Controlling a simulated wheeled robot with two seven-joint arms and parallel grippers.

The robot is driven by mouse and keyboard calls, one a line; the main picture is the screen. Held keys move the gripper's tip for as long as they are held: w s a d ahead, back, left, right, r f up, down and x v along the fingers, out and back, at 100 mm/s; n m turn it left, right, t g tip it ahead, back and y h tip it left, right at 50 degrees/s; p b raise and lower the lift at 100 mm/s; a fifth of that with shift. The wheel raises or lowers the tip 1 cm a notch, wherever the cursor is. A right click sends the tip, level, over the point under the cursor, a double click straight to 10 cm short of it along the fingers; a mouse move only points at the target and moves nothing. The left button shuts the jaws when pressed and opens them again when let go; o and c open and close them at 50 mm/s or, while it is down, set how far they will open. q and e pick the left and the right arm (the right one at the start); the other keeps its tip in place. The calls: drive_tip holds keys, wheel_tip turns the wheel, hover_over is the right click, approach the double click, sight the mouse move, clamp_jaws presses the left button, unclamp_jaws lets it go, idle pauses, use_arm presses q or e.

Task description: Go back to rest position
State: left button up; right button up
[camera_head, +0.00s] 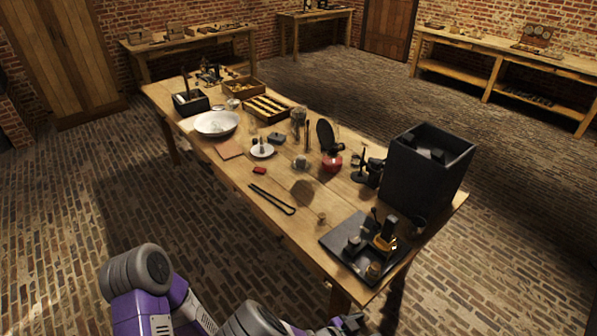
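My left arm comes in at the bottom left with purple and grey links. Its dark gripper (350,323) is at the bottom edge, in front of the wooden table's near side and partly cut off. I cannot tell whether it is open or shut. My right gripper is not in view. The wooden table (215,163) stands ahead. Clear glass jars, one of them at the table's middle (297,120), are small and hard to make out. A large black open box (425,180) stands at the table's right end.
A black tray (340,240) with small instruments lies at the near right corner. Black tongs (272,199), a white bowl (216,123) and a wooden rack (268,106) are on the table. Brick floor (150,205) is open at left. Side benches (510,60) line the walls.

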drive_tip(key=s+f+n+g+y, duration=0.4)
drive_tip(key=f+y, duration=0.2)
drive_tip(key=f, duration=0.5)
use_arm(q)
drive_tip(key=shift+w+f, duration=0.15)
drive_tip(key=shift+w, duration=0.45)
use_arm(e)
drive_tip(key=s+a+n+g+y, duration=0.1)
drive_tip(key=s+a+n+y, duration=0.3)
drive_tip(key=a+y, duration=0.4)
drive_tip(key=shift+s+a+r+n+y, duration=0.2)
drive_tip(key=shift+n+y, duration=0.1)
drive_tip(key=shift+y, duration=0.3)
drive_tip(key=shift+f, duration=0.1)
